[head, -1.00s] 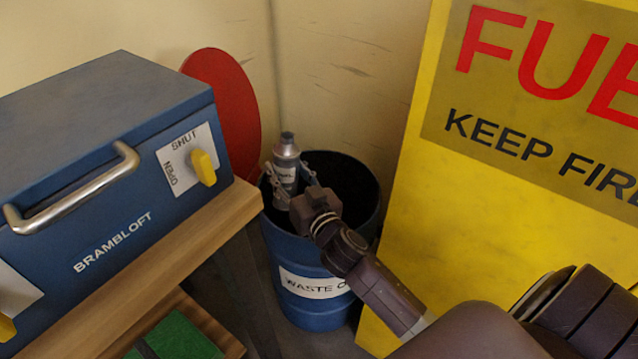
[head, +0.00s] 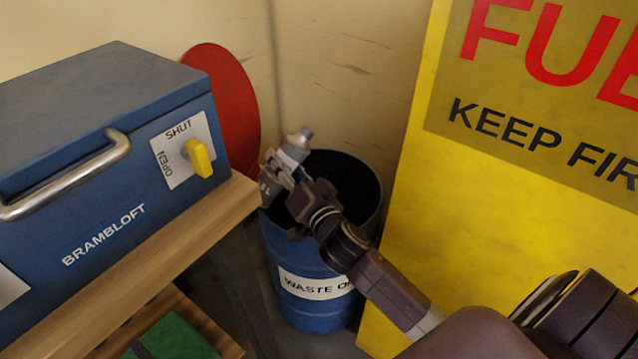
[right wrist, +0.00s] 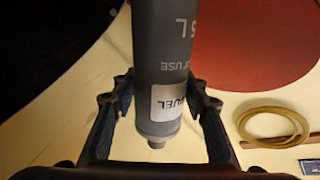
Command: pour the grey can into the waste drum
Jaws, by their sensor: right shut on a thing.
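The grey can (head: 293,152) is tilted above the left rim of the waste drum, its narrow top toward the upper right. My right gripper (head: 284,173) is shut around its body. The right wrist view also shows the can (right wrist: 165,65) between my fingers (right wrist: 160,100), with its small tip toward the bottom of the picture. The waste drum (head: 300,257) is blue and open-topped, with a dark inside and a white label. Part of its mouth is hidden behind my gripper. I see no liquid leaving the can. My left gripper is out of view.
A blue box (head: 110,225) with a handle and yellow lever stands on a wooden bench (head: 215,215) left of the drum. A yellow panel (head: 450,260) stands close on the right. A red disc (head: 232,100) is behind. A hose coil (right wrist: 272,125) shows in the right wrist view.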

